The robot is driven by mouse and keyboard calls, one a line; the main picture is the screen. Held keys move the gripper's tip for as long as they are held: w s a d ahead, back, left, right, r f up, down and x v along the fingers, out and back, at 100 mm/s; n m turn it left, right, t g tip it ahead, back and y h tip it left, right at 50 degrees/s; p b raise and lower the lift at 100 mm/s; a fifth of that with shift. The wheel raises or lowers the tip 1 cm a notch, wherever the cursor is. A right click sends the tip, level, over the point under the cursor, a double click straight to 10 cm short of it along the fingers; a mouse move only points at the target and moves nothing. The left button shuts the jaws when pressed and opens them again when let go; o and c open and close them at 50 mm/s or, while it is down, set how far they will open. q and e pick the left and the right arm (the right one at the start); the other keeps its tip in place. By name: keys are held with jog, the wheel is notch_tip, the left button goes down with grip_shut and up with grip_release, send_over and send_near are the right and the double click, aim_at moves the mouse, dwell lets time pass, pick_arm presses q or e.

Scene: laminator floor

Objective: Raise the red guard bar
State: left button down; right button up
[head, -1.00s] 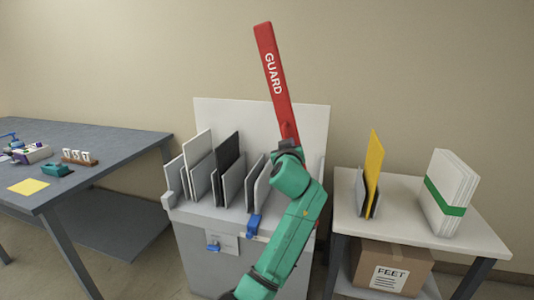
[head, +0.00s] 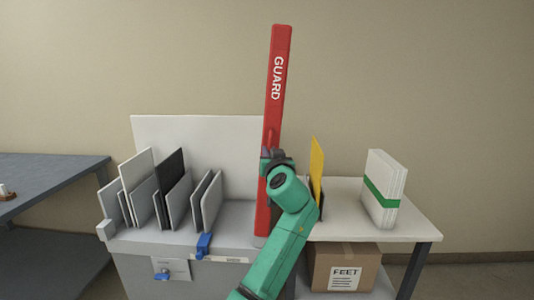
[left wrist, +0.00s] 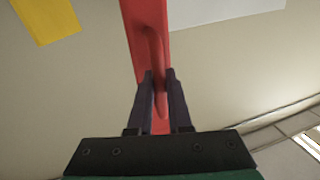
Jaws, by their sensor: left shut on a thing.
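The red guard bar (head: 275,90), lettered GUARD, stands nearly upright at the right end of the grey machine (head: 180,255), its top leaning slightly right. My left gripper (head: 272,158) is at the lower half of the bar. In the left wrist view the dark fingers (left wrist: 160,95) are closed on the red handle of the bar (left wrist: 156,60). The bar's lower end is partly hidden behind my teal arm. My right gripper is not in view.
Grey, white and black panels (head: 172,185) stand in slots on the machine. A white side table (head: 405,222) at right holds a yellow sheet (head: 317,168) and a green-banded white stack (head: 382,185). A FEET box (head: 345,268) sits below. A dark table (head: 60,172) is at left.

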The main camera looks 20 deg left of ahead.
pick_arm(q)
jog(key=shift+d+f, duration=0.15)
jog(key=c, duration=0.9)
grip_release()
jog(key=shift+w+d, duration=0.1)
jog(key=shift+o, duration=0.2)
jog(key=b+v, duration=0.3)
jog(key=v, duration=1.1)
jog(key=shift+s+d+b, duration=0.2)
jog(key=shift+d+b, duration=0.05)
jog(key=shift+b, duration=0.1)
